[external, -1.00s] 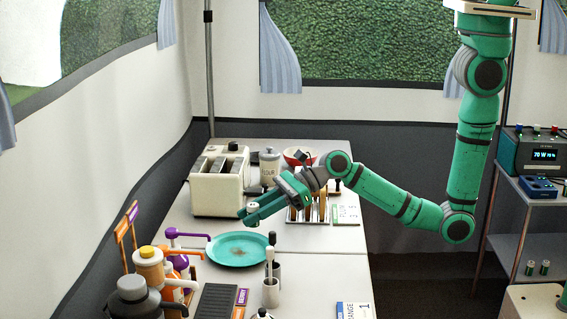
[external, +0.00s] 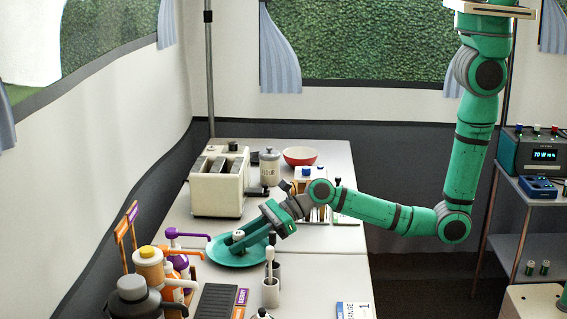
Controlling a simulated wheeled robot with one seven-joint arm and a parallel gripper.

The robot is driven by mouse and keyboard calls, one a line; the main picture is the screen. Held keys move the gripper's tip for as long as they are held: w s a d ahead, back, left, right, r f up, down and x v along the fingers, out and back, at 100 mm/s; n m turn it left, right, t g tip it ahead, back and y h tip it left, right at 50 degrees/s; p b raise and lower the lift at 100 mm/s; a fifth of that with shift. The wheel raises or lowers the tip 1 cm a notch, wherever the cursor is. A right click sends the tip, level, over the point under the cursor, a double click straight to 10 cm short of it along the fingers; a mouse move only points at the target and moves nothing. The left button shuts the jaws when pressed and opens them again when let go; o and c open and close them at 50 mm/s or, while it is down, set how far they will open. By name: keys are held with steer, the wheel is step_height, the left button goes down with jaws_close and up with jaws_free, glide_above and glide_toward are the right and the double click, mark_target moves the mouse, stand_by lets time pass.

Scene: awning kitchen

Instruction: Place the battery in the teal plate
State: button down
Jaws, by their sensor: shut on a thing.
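The teal plate (external: 222,256) lies on the white table, left of the middle of the external view. My gripper (external: 238,243) is low over the plate, its fingers pointing left and down. It is shut on a small light-coloured thing, the battery (external: 238,235), whose top shows between the fingers. The battery looks upright. Its lower part is hidden by the fingers, so I cannot tell whether it touches the plate.
A cream toaster (external: 218,188), a flour canister (external: 270,167) and a red bowl (external: 299,156) stand behind the plate. Pump bottles (external: 150,265) stand at the front left. A utensil cup (external: 271,292) stands close in front of the plate.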

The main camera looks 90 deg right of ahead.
steer(key=shift+f, duration=0.1)
steer(key=c, duration=1.4)
jaws_free()
steer(key=shift+c, duration=0.2)
steer(key=shift+s, duration=0.1)
steer(key=v, duration=1.2)
steer(key=shift+d, duration=0.1)
